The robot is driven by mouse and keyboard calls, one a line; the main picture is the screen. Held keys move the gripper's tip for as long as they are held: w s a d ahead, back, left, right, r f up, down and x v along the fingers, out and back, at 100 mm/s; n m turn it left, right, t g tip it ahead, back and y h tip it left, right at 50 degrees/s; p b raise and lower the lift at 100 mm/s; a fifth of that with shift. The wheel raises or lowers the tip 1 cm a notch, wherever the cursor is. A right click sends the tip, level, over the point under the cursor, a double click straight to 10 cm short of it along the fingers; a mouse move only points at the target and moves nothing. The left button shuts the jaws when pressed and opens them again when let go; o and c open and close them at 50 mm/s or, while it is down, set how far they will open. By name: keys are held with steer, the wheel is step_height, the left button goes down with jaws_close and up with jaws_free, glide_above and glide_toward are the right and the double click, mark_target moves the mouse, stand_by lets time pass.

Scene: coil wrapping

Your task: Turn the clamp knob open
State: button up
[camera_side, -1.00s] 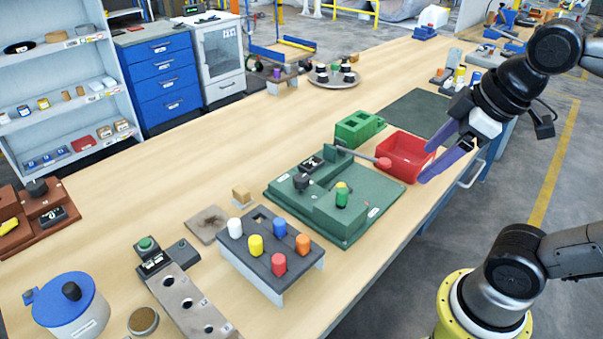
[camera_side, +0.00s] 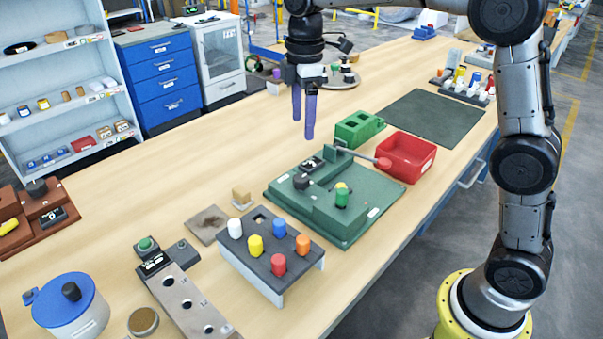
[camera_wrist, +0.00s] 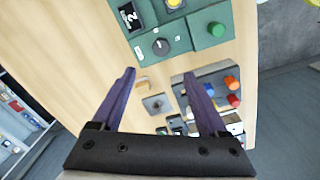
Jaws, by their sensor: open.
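The green fixture (camera_side: 318,214) stands on the bench in the side view and shows at the top of the wrist view (camera_wrist: 201,16). A dark knob (camera_side: 301,181) sits on its left part; this looks like the clamp knob. In the wrist view the round dark knob (camera_wrist: 160,46) has a pale pointer mark. A small black display (camera_side: 311,164) is beside it. My gripper (camera_side: 303,121) is open and empty, pointing down, above and behind the fixture. Its fingers also show in the wrist view (camera_wrist: 159,74), apart from the knob.
A lever with a red end (camera_side: 383,163) reaches over the fixture towards a red bin (camera_side: 407,153). A dark rack with coloured pegs (camera_side: 270,254) stands in front. Bare bench lies left of the fixture.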

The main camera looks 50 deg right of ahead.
mark_target(302, 178)
steer(key=f, duration=1.4)
steer(key=shift+w+f, duration=0.2)
steer(key=shift+f, duration=0.1)
jaws_close()
